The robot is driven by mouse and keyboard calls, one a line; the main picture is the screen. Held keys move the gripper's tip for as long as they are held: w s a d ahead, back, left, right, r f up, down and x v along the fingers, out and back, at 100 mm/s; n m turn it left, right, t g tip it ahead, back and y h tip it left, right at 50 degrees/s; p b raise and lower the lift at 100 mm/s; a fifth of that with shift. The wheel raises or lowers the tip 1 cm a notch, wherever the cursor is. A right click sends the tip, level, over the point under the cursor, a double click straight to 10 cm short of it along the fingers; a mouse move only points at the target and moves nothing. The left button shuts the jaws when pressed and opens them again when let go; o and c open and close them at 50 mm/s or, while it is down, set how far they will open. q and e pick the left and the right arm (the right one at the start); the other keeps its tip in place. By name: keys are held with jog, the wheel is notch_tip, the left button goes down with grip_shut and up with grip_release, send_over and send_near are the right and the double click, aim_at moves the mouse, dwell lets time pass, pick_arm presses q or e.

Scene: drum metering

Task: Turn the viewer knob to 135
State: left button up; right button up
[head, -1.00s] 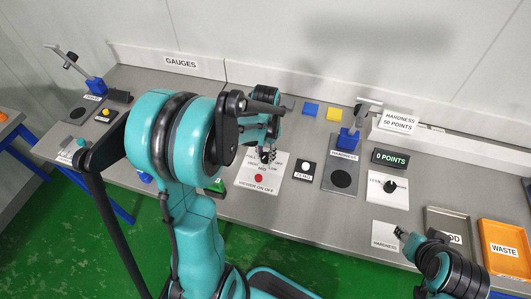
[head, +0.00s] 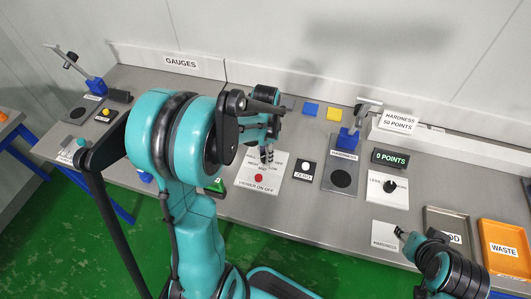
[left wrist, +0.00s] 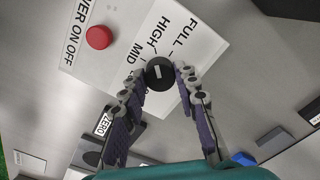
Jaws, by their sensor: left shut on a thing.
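The viewer panel (head: 243,186) is a white plate with printed labels and a red button (head: 258,178); the button also shows in the left wrist view (left wrist: 98,38). The black viewer knob (left wrist: 160,71) has a short white mark on top and stands beside the printed words FULL, HIGH and MID. My left gripper (head: 267,158) is over the panel from above, its two fingertips closed on either side of the knob in the left wrist view (left wrist: 158,76). The gripper hides the knob in the head view. My right gripper (head: 402,234) is near the HARDNESS plate, its fingers too small to judge.
Right of the panel are the ZERO button plate (head: 303,170), a hardness gauge with blue block (head: 348,138), a knob plate (head: 388,190) and a 0 POINTS display (head: 390,158). A grey tray (head: 432,212) and orange WASTE tray (head: 507,264) stand at the far right.

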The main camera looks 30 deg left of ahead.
pick_arm(q)
jog(key=o, duration=1.2)
jog(key=shift+c, duration=0.2)
jog(key=shift+r, duration=0.1)
notch_tip(320, 180, up, 12)
jog(key=s+d+n+t, duration=0.6)
jog(key=s+d+t, duration=0.1)
jog(key=s+d, duration=0.3)
jog(key=shift+s+d+f, duration=0.2)
jog(key=shift+s+d, duration=0.2)
jog(key=shift+s, duration=0.1)
